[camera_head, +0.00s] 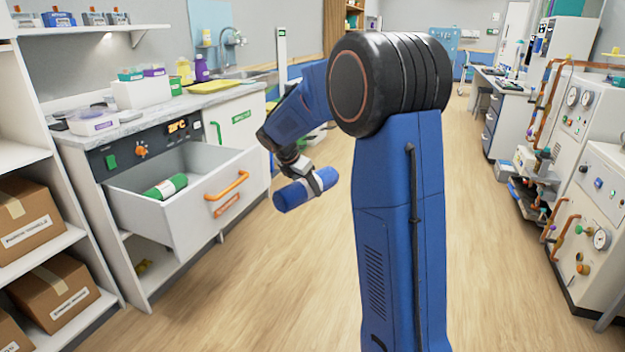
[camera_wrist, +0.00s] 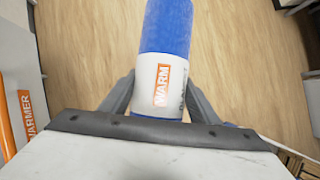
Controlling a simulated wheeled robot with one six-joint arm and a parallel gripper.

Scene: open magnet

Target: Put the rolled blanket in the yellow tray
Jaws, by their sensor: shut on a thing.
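A blue rolled blanket (camera_head: 297,194) with a white band is held in my gripper (camera_head: 306,181), in the air to the right of an open drawer. In the wrist view the blanket (camera_wrist: 166,30) shows its white band with the word WARM, between the two fingers of my gripper (camera_wrist: 160,100). A flat yellow tray (camera_head: 208,86) lies on the counter near the sink, behind and left of my gripper. The tray's inside is seen only at a shallow angle.
The open warmer drawer (camera_head: 190,205) juts out with a green roll (camera_head: 166,187) inside. Bottles (camera_head: 201,68) and a white box (camera_head: 141,92) stand on the counter. Shelves with cartons (camera_head: 27,220) are at left, a gas panel (camera_head: 590,190) at right. The wooden floor (camera_head: 260,290) is clear.

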